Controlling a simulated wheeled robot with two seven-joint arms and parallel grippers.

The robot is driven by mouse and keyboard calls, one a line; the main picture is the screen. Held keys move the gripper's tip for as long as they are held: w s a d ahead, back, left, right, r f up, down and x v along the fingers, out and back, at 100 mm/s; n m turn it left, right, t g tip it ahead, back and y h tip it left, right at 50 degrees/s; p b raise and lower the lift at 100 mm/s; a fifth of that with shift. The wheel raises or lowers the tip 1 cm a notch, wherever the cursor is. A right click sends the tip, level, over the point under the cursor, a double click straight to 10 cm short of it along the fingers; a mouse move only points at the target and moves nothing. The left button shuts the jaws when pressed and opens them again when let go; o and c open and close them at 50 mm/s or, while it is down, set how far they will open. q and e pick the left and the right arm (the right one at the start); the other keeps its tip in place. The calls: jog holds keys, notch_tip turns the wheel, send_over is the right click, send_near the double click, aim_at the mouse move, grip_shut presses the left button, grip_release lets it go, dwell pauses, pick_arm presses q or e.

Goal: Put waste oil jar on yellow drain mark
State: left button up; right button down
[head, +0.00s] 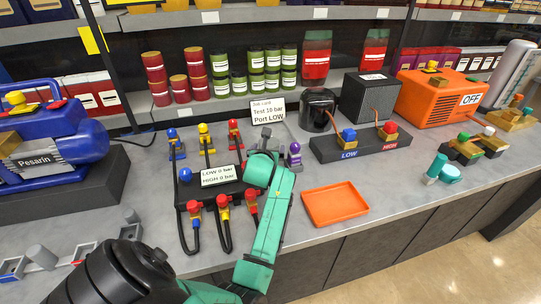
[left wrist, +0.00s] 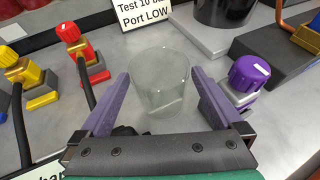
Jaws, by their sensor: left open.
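A clear, empty-looking glass jar (left wrist: 160,80), which seems to be the waste oil jar, stands upright on the grey bench in the left wrist view. My left gripper (left wrist: 161,75) is open, with its two purple fingers on either side of the jar; I cannot tell whether they touch it. In the head view my left gripper (head: 264,152) is beside the purple-capped fitting, and my teal arm hides most of the jar area. I cannot make out a yellow drain mark in either view. My right gripper is not in view.
A purple-capped fitting (left wrist: 246,82) stands close right of the jar. A test card (head: 268,112) stands behind it. The gauge manifold with hoses (head: 212,185) lies left. An orange tray (head: 335,204) and the LOW/HIGH port block (head: 360,146) are to the right. Bench between them is clear.

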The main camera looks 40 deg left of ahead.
aim_at(270, 144)
pick_arm(q)
jog(key=shift+x, duration=2.65)
